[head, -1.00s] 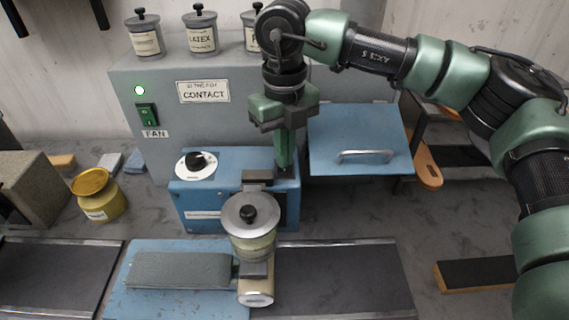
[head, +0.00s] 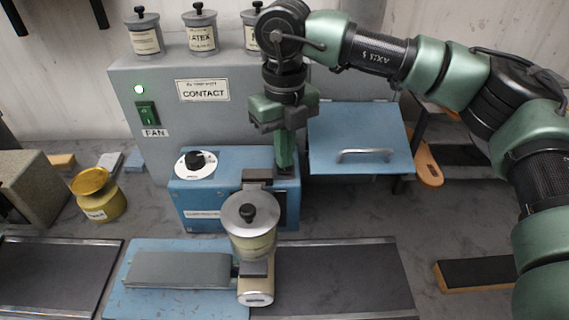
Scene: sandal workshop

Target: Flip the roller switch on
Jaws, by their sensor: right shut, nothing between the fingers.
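The blue roller unit (head: 208,211) stands in front of the grey cabinet and carries a black knob on a white dial (head: 197,163). My right gripper (head: 285,172) points straight down, its green fingers shut and empty, with the tips at the top right of the blue unit. I cannot make out the roller switch itself; the fingers may hide it. Whether the tips touch the unit is unclear. The grey roller (head: 180,270) lies on the blue plate in front, its surface looking smooth. My left gripper is not in view.
A lidded pot (head: 251,228) stands just in front of my right gripper. A hinged blue cover with a handle (head: 362,157) is close on its right. The green fan switch (head: 146,113) is on the cabinet, below a lit green lamp (head: 140,89). A yellow pot (head: 98,197) stands left.

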